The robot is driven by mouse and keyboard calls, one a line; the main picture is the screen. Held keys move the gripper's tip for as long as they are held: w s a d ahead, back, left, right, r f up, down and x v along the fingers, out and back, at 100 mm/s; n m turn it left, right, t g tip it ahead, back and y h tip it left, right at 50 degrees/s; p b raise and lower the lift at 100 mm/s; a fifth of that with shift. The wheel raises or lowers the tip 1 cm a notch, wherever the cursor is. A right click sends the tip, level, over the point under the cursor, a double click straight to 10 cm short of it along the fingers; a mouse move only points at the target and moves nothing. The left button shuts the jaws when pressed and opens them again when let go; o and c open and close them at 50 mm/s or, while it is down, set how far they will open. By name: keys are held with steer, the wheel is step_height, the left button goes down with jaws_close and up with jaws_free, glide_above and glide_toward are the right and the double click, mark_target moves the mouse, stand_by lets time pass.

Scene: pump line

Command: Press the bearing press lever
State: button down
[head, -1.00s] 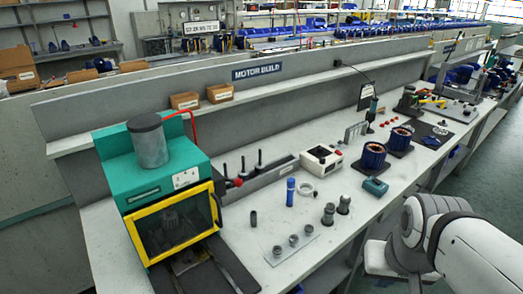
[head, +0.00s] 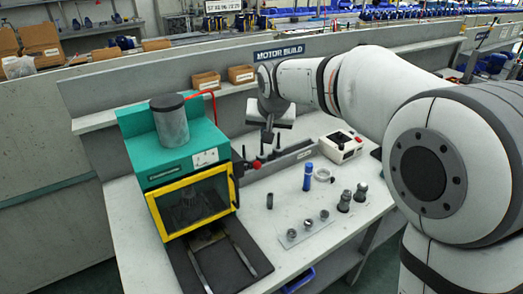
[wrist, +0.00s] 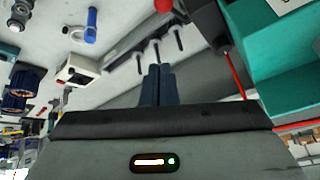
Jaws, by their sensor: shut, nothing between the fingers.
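The bearing press (head: 152,152) is a teal housing with a grey cylinder on top and a yellow-framed clear guard in front. Its lever appears to be the dark arm with a red ball knob (head: 257,164) on the press's right side. In the wrist view the red knob (wrist: 164,6) is at the top edge, beyond the fingertips, and the teal press (wrist: 270,50) is at the right. My gripper (head: 267,137) is shut and empty, pointing down behind and above the knob, apart from it. Its closed fingers (wrist: 158,68) show in the wrist view.
Several black upright tools (head: 276,142) stand in a grey rack close to my gripper. A white box (head: 341,146) with a dark top is to the right. A blue cylinder (head: 307,177) and grey parts stand on the bench. A red hose (head: 214,105) runs behind the press.

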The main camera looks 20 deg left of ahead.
steer(key=shift+w+a, duration=0.1)
steer(key=shift+a, duration=0.5)
steer(key=p, duration=0.2)
glide_above(250, 163)
steer(key=w+d, duration=0.2)
steer(key=w, duration=0.1)
step_height(250, 163, down, 8)
steer(key=s, duration=0.1)
steer(key=s+f, duration=0.1)
steer(key=s, duration=0.1)
steer(key=shift+s+d+f+p, duration=0.15)
steer(key=shift+d+p, duration=0.2)
steer(key=shift+d, duration=0.05)
steer(key=shift+s+f, duration=0.1)
steer(key=shift+s+f+b, duration=0.1)
steer(key=shift+f+b, duration=0.15)
steer(key=shift+b, duration=0.65)
steer(key=shift+r+y, duration=0.1)
steer(key=shift+y, duration=0.2)
